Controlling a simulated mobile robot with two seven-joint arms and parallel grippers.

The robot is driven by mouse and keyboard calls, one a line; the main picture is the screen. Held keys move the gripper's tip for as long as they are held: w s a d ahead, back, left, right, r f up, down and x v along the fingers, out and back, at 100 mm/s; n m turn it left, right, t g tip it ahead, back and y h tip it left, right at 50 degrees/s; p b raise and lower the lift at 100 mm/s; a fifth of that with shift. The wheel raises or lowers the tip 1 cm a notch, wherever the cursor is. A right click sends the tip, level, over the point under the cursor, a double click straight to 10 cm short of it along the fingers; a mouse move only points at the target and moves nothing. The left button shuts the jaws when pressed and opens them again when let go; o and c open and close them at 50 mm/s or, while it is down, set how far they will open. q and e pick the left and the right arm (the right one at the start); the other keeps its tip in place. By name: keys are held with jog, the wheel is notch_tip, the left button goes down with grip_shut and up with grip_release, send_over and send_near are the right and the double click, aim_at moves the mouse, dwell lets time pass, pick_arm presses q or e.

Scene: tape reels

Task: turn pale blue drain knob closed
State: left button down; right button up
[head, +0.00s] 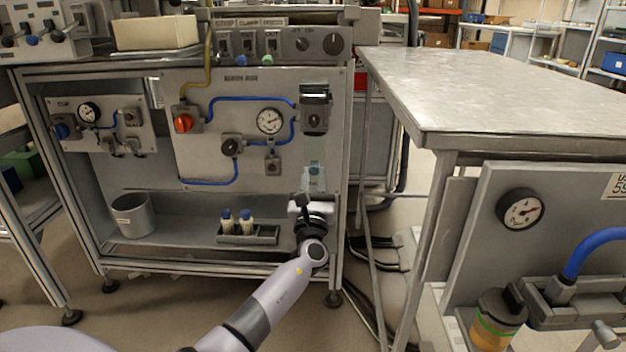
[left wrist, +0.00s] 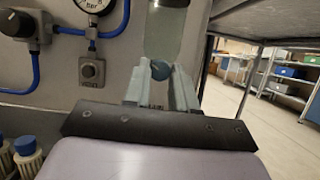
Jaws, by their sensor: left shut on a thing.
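The pale blue drain knob (left wrist: 161,69) shows in the left wrist view between my two fingers, below the translucent filter bowl (left wrist: 163,35). My left gripper (head: 313,186) is at the lower right of the panel in the head view, under the filter unit (head: 315,112). It is shut on the knob, with one finger on each side. In the head view the knob is too small and covered to make out. The knob's turn position cannot be told. My right gripper is not in view.
The grey panel (head: 215,168) carries blue hoses, a gauge (head: 270,121) and a red knob (head: 184,123). A small tray (head: 262,236) with blue-capped bottles stands left of my gripper, and a grey bucket (head: 131,214) farther left. A metal table (head: 480,85) is at right.

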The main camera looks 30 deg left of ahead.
pick_arm(q)
jog(key=n+g+y, duration=0.1)
jog(key=n, duration=0.1)
jog(key=n+y, duration=0.1)
jog(key=n, duration=0.2)
jog(key=shift+w+d+g, duration=0.1)
jog(key=shift+d+g, duration=0.05)
jog(key=shift+g, duration=0.25)
jog(key=shift+n+g+y, duration=0.35)
jog(key=shift+n+g, duration=0.1)
jog(key=shift+n, duration=0.8)
jog(key=shift+n+g+y, duration=0.35)
jog(key=shift+n+g, duration=0.1)
jog(key=shift+n, duration=0.8)
jog(key=c, duration=0.9)
grip_release()
jog(key=shift+d, duration=0.15)
